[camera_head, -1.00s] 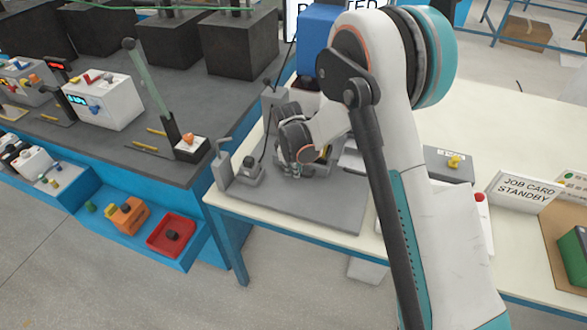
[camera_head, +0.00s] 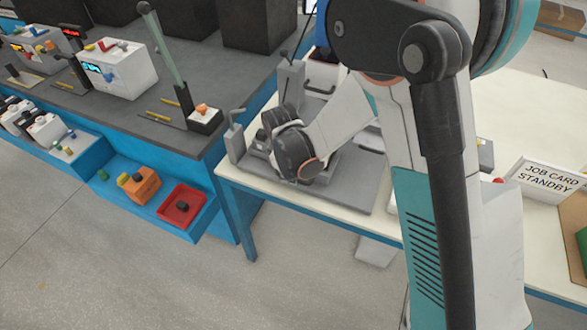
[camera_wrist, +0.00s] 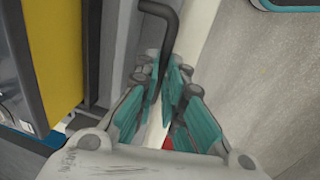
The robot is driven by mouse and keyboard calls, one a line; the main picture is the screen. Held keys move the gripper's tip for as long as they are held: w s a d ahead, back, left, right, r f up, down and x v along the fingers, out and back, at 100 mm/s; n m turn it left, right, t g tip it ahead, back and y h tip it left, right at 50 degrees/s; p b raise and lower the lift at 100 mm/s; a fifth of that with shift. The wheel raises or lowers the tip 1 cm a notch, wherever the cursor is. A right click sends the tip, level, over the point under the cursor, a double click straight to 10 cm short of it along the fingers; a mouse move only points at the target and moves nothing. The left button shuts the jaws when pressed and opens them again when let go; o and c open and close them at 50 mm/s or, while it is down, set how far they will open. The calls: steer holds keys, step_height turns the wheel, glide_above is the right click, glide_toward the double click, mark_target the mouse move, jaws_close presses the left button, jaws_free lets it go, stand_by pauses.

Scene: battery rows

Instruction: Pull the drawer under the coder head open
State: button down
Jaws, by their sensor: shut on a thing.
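In the wrist view my gripper (camera_wrist: 166,85) has its teal-padded fingers closed around a dark bent rod (camera_wrist: 168,30). I cannot tell whether this rod is the drawer's handle. In the head view my dark wrist (camera_head: 295,150) is low over a grey base plate (camera_head: 352,192) on the white table, and it hides my fingertips. My arm covers most of the area behind it, so I cannot make out the coder head or the drawer clearly.
A grey block with a bent rod (camera_head: 236,140) stands at the table's left corner. A blue bench (camera_head: 185,148) with a red tray (camera_head: 170,214) is to the left. A job card (camera_head: 545,180) stands on the right. The wrist view shows a yellow panel (camera_wrist: 60,50) at left.

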steer(key=c, duration=1.7)
jaws_free()
steer(key=r, duration=0.4)
steer(key=s+r, duration=0.1)
steer(key=r, duration=0.3)
steer(key=s+r, duration=0.1)
steer(key=r, duration=0.2)
steer(key=shift+a+r, duration=0.35)
steer(key=shift+r, duration=0.05)
